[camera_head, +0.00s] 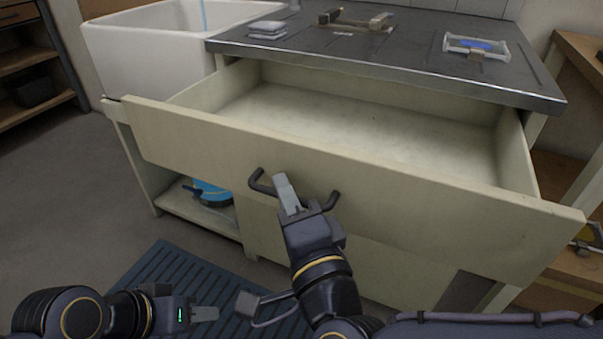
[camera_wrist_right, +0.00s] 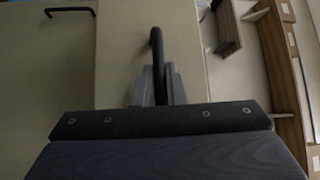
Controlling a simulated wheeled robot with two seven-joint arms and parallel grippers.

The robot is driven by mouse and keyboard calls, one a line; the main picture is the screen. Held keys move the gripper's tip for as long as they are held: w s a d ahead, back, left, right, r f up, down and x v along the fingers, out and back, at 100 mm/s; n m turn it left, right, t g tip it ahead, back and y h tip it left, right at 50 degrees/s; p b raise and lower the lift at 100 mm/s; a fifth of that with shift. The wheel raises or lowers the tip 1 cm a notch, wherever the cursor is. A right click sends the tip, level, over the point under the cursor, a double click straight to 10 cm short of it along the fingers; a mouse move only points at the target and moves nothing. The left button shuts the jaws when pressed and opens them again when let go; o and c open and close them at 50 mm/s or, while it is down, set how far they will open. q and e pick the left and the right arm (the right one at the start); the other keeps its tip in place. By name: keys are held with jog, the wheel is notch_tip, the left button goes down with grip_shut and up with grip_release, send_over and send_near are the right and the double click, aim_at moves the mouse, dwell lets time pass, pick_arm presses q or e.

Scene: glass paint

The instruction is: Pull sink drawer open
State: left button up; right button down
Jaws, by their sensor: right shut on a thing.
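The cream sink drawer (camera_head: 400,177) stands pulled out under the dark metal counter, and its inside looks empty. Its dark bar handle (camera_head: 330,201) is on the front panel. My right gripper (camera_head: 285,187) is shut on the handle near the middle of the bar. In the right wrist view the fingers (camera_wrist_right: 158,88) sit on both sides of the handle (camera_wrist_right: 156,45). My left gripper (camera_head: 205,313) is low at the left, away from the drawer and holding nothing visible.
A white sink (camera_head: 150,50) stands at the back left beside the counter (camera_head: 380,65). Folded cloths (camera_head: 267,30) and a clear tray with blue (camera_head: 476,46) lie on the counter. A blue item (camera_head: 210,193) is on the shelf below. A ribbed mat (camera_head: 170,265) lies on the floor.

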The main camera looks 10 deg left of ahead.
jog(key=shift+s+a, duration=0.15)
jog(key=shift+s, duration=0.45)
jog(key=c, duration=1.8)
grip_release()
jog(key=shift+o, duration=0.2)
jog(key=p+v, duration=0.1)
jog(key=v, duration=0.6)
jog(key=shift+s, duration=0.35)
